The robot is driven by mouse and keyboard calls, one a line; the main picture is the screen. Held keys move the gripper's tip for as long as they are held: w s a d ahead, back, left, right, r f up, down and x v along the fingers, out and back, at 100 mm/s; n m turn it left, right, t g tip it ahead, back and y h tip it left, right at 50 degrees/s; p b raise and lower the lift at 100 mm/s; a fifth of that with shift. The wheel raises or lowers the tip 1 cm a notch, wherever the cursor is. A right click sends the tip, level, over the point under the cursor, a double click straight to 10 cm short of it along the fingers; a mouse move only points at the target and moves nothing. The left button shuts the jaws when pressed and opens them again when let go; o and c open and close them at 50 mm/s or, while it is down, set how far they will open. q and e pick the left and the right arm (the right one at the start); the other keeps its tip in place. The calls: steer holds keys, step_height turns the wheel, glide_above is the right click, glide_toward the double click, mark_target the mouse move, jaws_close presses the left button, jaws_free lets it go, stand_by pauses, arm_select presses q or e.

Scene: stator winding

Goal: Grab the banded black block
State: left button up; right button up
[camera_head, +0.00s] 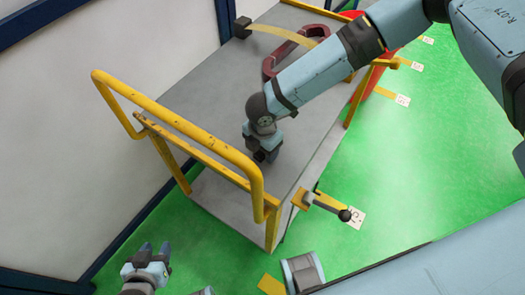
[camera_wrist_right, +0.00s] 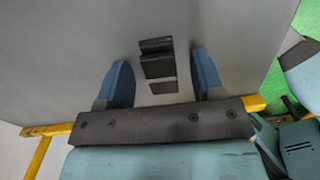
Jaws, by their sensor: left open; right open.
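The banded black block (camera_wrist_right: 158,66) shows in the right wrist view on the grey tabletop, dark with lighter grey bands across it. It lies between the two blue fingers of my open right gripper (camera_wrist_right: 160,74), with a gap on both sides. In the head view my right gripper (camera_head: 263,148) points down over the grey table (camera_head: 215,115). It mostly hides the block there, and I cannot tell the dark block from the fingertips. My left gripper (camera_head: 154,252) is open and empty at the lower left, away from the table.
A yellow rail (camera_head: 190,130) bounds the table's near left end. A dark red ring-shaped part (camera_head: 283,58) lies at the far end, beside a dark block (camera_head: 242,27) with a yellow strip. A black-knobbed lever (camera_head: 330,207) stands out at the near right edge. Grey tabletop around the gripper is clear.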

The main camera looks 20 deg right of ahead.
steer(key=c, duration=1)
steer(key=shift+r, duration=0.15)
